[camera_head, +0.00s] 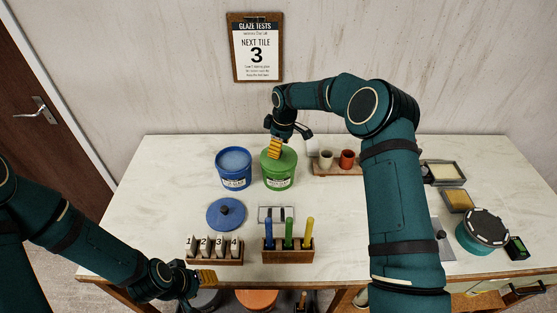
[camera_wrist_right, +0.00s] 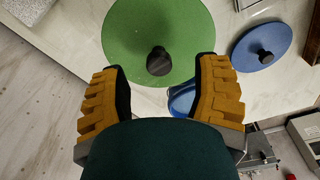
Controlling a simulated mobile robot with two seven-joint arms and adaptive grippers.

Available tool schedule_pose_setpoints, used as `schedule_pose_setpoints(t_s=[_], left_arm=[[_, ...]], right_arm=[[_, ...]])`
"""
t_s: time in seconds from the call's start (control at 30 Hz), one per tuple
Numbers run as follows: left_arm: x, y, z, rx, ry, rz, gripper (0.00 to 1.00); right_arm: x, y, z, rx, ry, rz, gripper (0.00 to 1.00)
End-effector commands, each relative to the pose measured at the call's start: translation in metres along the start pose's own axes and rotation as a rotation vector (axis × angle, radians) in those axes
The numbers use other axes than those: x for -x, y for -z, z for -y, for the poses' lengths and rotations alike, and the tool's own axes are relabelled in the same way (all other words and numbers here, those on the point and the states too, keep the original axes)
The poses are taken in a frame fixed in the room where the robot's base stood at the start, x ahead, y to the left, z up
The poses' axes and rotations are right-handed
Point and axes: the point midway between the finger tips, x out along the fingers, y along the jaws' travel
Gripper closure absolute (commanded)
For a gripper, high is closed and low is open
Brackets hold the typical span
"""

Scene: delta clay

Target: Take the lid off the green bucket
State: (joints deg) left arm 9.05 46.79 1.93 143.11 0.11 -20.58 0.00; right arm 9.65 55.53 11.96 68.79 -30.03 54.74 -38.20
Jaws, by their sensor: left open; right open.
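The green bucket (camera_head: 279,180) stands on the table with its green lid (camera_head: 290,160) on top. In the right wrist view the lid (camera_wrist_right: 150,25) is a wide green disc with a dark knob (camera_wrist_right: 159,61). My right gripper (camera_head: 274,148) is over the lid in the head view. In its wrist view the open fingers (camera_wrist_right: 164,88) lie on either side of the picture with the knob between and just beyond their tips; contact cannot be told. My left gripper (camera_head: 207,277) is open and empty at the table's front edge, far from the bucket.
A blue bucket (camera_head: 233,172), open on top, stands left of the green one, with a blue lid (camera_head: 226,214) lying in front. A brush rack (camera_head: 288,255), a numbered tile rack (camera_head: 215,258) and a cup tray (camera_head: 335,168) are nearby. Bare table lies at the left.

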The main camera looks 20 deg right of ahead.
Motion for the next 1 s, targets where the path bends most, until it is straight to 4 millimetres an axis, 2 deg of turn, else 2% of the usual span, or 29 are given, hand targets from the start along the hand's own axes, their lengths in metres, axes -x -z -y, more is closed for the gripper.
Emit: schedule_pose_setpoints(t_s=[0.03,0.2,0.47,0.5,0.63,1.0], left_arm=[[-0.006,-0.001,0.002,0.001,0.000,0.000,0.53],[-0.015,-0.002,0.005,0.001,0.002,0.000,0.53],[-0.014,-0.002,0.005,0.001,0.002,-0.001,0.53],[-0.014,-0.002,0.005,0.001,0.002,-0.001,0.53],[-0.014,-0.002,0.005,0.001,0.002,-0.001,0.53],[-0.015,-0.002,0.005,0.001,0.002,-0.001,0.53]], right_arm=[[-0.013,-0.002,0.000,0.000,0.002,0.002,0.38],[-0.033,-0.002,0.000,-0.001,0.000,0.000,0.38],[-0.032,-0.001,0.000,-0.001,-0.001,-0.001,0.39],[-0.032,-0.001,0.000,-0.001,-0.001,0.000,0.53],[-0.032,-0.001,0.000,-0.001,-0.001,0.000,0.99],[-0.030,-0.001,-0.001,0.000,-0.002,-0.001,1.00]])
